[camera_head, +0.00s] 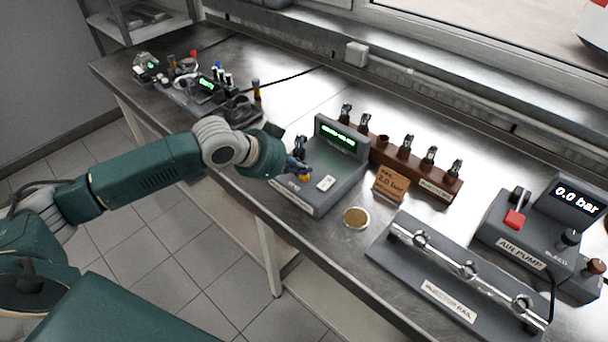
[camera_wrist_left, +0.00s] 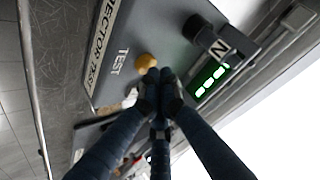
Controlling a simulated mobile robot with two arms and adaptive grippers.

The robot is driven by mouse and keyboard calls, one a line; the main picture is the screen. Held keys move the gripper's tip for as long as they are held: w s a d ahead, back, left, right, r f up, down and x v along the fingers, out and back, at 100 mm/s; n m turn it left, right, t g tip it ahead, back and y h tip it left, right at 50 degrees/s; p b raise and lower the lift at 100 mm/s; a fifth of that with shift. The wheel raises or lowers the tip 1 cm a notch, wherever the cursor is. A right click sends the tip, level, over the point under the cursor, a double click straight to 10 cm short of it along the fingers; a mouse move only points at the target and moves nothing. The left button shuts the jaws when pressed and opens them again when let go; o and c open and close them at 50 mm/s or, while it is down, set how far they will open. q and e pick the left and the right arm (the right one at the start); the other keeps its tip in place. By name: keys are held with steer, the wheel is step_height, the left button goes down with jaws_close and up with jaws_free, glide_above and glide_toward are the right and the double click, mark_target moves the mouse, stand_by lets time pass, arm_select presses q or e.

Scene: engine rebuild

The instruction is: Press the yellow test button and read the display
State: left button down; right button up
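The grey injector tester (camera_head: 313,197) stands on the bench with a green lit display (camera_head: 338,136) at its back; its characters are too small to read. The display also shows at a slant in the wrist view (camera_wrist_left: 210,80). The yellow test button (camera_head: 304,178) is on the tester's top, and in the wrist view (camera_wrist_left: 147,61) it lies beside the word TEST. My left gripper (camera_head: 300,165) is over the tester, its fingertips (camera_wrist_left: 158,77) together and right by the button. I cannot tell whether they touch it. My right gripper is not in view.
A wooden rack (camera_head: 420,169) with several injectors stands behind right, with a "2.0 bar" card (camera_head: 391,183) before it. A small round dish (camera_head: 356,217), the injector rail (camera_head: 450,277) and the air pump (camera_head: 520,235), reading 0.0 bar, are to the right. Another device (camera_head: 205,88) stands far left.

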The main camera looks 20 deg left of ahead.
mark_target(301, 177)
arm_select(q)
steer(key=shift+f, duration=0.4)
stand_by(0.5)
steer(key=shift+r+p, duration=0.9)
steer(key=shift+p, duration=0.2)
step_height(301, 177, up, 5)
steer(key=p, duration=0.5)
steer(key=shift+r, duration=0.1)
